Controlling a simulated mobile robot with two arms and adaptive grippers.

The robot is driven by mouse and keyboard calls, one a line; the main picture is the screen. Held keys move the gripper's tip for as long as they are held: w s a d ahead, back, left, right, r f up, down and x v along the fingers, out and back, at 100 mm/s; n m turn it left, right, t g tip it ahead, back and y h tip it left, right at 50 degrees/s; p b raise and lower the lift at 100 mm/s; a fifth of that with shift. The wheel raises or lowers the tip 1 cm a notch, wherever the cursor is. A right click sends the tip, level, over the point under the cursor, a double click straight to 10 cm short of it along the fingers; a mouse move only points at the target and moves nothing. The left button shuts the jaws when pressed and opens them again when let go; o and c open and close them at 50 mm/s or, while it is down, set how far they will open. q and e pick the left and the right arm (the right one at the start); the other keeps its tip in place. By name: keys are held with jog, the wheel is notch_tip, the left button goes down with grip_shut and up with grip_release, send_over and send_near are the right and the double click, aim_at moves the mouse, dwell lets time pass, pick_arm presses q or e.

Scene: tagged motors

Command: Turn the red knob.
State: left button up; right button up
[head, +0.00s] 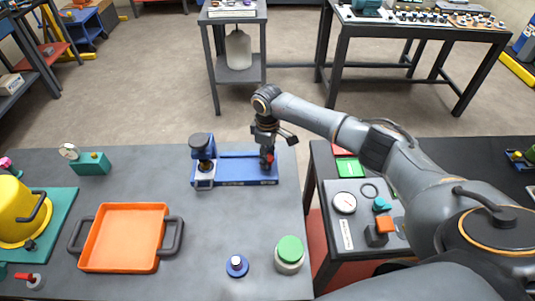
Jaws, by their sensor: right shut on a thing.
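The red knob (271,158) sits at the right end of a blue fixture (232,182) on the grey table, and only a small part of it shows. My right gripper (267,157) points down over that end and is shut on the red knob. Its fingers hide most of the knob, so I cannot tell how far it is turned. My left gripper is not in view.
An orange tray (163,211) with dark handles stands at the left front. A green-lidded jar (289,249) and a blue knobbed piece (237,266) stand near the front edge. A yellow helmet-like thing (15,205) is far left. The table's middle is clear.

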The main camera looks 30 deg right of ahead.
jog(key=n, duration=0.7)
jog(key=shift+f+n, duration=0.1)
jog(key=shift+n, duration=0.2)
jog(key=o, duration=1.1)
jog(key=m+p, duration=0.3)
jog(key=m, duration=0.1)
jog(key=m+p, duration=0.3)
jog(key=m, duration=0.1)
jog(key=m+p, duration=0.3)
jog(key=shift+r+m, duration=0.35)
jog(key=shift+m, duration=0.05)
jog(key=m, duration=0.1)
jog(key=m+p, duration=0.1)
jog(key=m, duration=0.1)
jog(key=shift+f, duration=0.25)
